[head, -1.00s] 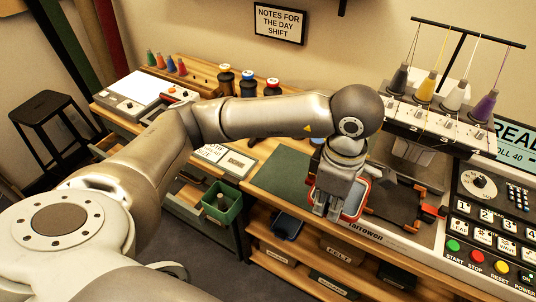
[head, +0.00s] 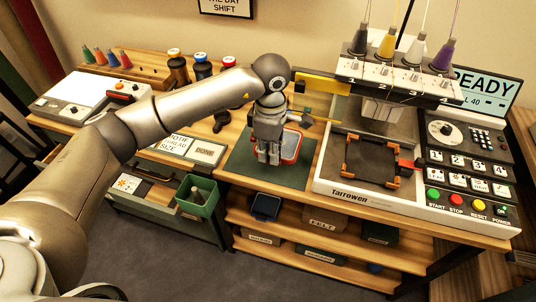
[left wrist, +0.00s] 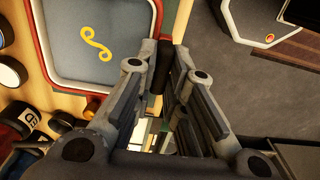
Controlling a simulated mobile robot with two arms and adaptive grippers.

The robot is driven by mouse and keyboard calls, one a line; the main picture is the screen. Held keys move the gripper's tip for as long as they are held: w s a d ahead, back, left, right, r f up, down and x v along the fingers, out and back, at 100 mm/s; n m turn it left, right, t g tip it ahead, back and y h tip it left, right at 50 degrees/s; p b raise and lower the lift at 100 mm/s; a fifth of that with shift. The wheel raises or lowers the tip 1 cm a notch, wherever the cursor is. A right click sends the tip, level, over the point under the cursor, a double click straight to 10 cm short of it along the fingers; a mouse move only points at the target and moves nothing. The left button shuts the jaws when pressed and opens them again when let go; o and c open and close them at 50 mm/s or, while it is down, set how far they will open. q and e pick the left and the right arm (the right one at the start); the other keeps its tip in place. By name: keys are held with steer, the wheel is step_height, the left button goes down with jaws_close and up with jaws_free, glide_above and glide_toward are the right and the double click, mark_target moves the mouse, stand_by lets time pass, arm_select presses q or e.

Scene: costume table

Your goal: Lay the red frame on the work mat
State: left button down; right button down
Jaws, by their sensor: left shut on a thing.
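My left gripper (head: 268,158) points down over the green work mat (head: 240,168) and is shut on the red frame (head: 291,147). The frame's red rim shows at the right of the fingers, with pale cloth inside it. In the left wrist view the frame (left wrist: 43,50) fills the upper left, with grey-blue cloth and a yellow squiggle. My left fingers (left wrist: 158,80) are at its edge. The gripper hides part of the frame in the head view. I cannot tell whether the frame touches the mat. My right gripper is not in view.
The embroidery machine (head: 335,186) stands right of the mat, with an empty dark holder with orange corners (head: 372,162). Thread spools (head: 202,66) stand behind. A green bin (head: 197,196) is at the front left. The mat's left part is bare.

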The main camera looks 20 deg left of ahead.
arm_select(q)
steer(key=shift+w+a+f, duration=0.2)
steer(key=shift+w+f, duration=0.3)
steer(key=shift+f, duration=0.05)
steer(key=shift+w+a+f, duration=0.15)
steer(key=shift+w+f, duration=0.3)
steer(key=shift+f, duration=0.1)
steer(key=shift+w+a+f, duration=0.2)
steer(key=shift+w+f, duration=0.2)
steer(key=shift+f, duration=0.2)
step_height(320, 180, down, 2)
steer(key=shift+f+p, duration=0.15)
steer(key=shift+p, duration=0.75)
steer(key=shift+f, duration=0.35)
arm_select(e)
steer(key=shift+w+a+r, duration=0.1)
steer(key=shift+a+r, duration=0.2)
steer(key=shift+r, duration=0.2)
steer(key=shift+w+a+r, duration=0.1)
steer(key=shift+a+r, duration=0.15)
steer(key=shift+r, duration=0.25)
arm_select(q)
steer(key=shift+f, duration=0.1)
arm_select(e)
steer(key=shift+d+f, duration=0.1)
